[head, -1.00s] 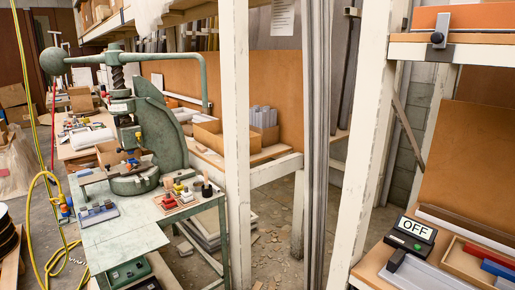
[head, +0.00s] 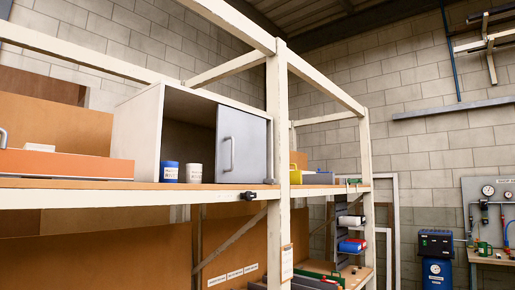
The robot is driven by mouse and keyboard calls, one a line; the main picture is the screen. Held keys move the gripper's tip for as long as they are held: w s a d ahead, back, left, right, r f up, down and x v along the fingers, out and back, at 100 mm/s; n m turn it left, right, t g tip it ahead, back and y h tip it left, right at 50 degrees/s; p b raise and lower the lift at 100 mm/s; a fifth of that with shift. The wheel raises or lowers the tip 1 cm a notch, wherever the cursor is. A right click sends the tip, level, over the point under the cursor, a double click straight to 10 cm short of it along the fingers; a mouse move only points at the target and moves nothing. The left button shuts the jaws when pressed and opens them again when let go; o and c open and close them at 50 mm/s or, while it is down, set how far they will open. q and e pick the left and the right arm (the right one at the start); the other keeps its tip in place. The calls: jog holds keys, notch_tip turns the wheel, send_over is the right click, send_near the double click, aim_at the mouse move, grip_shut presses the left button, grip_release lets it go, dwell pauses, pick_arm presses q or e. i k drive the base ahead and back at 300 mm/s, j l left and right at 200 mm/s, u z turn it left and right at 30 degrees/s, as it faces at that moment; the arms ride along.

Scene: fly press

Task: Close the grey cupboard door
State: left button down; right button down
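A white cupboard (head: 137,128) with a grey door (head: 242,147) stands on the upper wooden shelf in the head view. The grey door covers the right part of the cupboard's front and has a pale vertical handle (head: 229,154). The left part of the front is open and shows a dark interior (head: 187,128). Neither of my grippers shows in this view.
The shelf edge (head: 80,190) runs along the front, with a dark clamp-like fitting (head: 249,196) on it. A white post (head: 278,120) stands just right of the door. An orange box (head: 66,164) lies to the left. A yellow object (head: 295,176) stands right of the post.

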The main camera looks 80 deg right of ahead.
aim_at(240, 156)
jog(key=z, duration=2.4)
